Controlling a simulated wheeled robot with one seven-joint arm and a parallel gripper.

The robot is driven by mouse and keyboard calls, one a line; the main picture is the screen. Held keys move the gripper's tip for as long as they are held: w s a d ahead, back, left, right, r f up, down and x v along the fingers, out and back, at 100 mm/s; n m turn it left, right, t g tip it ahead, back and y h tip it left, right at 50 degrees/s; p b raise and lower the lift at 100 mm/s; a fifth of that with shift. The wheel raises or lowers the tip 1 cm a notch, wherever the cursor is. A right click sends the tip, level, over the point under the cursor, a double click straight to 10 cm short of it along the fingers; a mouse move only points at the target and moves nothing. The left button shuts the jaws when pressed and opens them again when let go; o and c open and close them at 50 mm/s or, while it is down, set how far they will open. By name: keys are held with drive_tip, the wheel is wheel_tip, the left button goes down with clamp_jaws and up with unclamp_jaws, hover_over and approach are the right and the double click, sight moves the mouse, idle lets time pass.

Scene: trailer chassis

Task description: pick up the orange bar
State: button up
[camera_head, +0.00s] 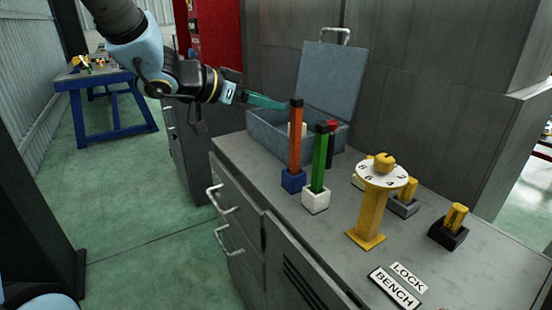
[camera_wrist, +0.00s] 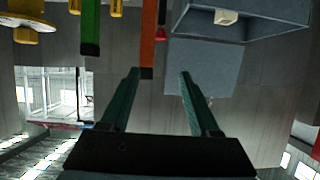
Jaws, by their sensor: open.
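The orange bar (camera_head: 295,140) stands upright in a blue block (camera_head: 293,181) on the grey bench and has a black top. It also shows in the wrist view (camera_wrist: 147,38), where its dark end lies between the lines of the fingertips, closer to the left one. My gripper (camera_head: 280,104) has teal fingers pointing right at the bar's top; it is open and empty. In the wrist view my fingertips (camera_wrist: 159,72) are spread apart. Whether a finger touches the bar I cannot tell.
A green bar (camera_head: 320,160) in a white block (camera_head: 315,200) stands close to the orange bar. Behind is an open grey toolbox (camera_head: 267,132) with a raised lid. A yellow dial stand (camera_head: 369,215) and yellow-handled pieces (camera_head: 454,218) occupy the right side.

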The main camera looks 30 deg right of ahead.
sight(291, 109)
drive_tip(key=shift+s+d+f+g, duration=0.1)
drive_tip(key=shift+s+d+g, duration=0.1)
drive_tip(key=shift+s, duration=0.2)
drive_tip(key=shift+s+d+f+g, duration=0.1)
drive_tip(key=shift+s+d+g, duration=0.1)
drive_tip(key=shift+s, duration=0.15)
drive_tip(key=x, duration=0.4)
drive_tip(key=shift+w+d, duration=0.1)
drive_tip(key=x, duration=0.2)
drive_tip(key=p+x, duration=0.1)
drive_tip(key=x, duration=0.2)
drive_tip(key=shift+s+d, duration=0.2)
drive_tip(key=shift+s, duration=0.05)
clamp_jaws()
idle(0.5)
